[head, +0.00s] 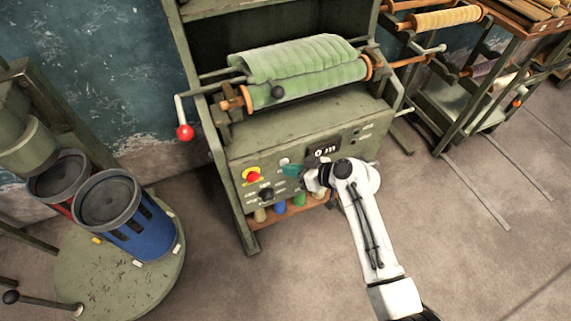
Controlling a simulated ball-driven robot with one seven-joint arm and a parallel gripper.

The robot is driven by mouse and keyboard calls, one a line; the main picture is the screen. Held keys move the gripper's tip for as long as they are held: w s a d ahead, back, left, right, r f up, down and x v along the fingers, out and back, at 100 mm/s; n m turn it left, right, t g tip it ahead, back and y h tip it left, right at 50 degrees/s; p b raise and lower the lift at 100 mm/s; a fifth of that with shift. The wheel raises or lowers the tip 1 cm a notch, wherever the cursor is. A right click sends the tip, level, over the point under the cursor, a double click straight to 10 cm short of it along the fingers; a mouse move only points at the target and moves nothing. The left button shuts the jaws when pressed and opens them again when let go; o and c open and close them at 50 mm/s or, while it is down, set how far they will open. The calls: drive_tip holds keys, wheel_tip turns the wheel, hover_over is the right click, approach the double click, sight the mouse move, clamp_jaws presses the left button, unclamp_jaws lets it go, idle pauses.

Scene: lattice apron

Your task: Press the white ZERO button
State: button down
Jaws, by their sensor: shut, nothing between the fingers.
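A green machine's sloped front panel (240,157) carries the controls. A small pale round button (284,161), seemingly the white ZERO button, shows just above and left of my fingertips; its label is too small to read. I cannot tell whether the tips touch the panel. A dark display (324,151) reading about "0 m" sits up and right of the gripper. My gripper and wrist hide part of the panel's middle.
A red mushroom button (252,174) on yellow and a black knob (267,193) are left of my gripper. A green fabric roll (305,75) lies above. A red-knobbed crank (185,132) sticks out left.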

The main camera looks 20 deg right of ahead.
drive_tip(key=shift+s, duration=0.1)
idle(0.3)
drive_tip(key=shift+s+p, duration=0.3)
drive_tip(key=shift+s, duration=0.45)
drive_tip(key=shift+s+p, duration=0.75)
drive_tip(key=shift+s, duration=1.75)
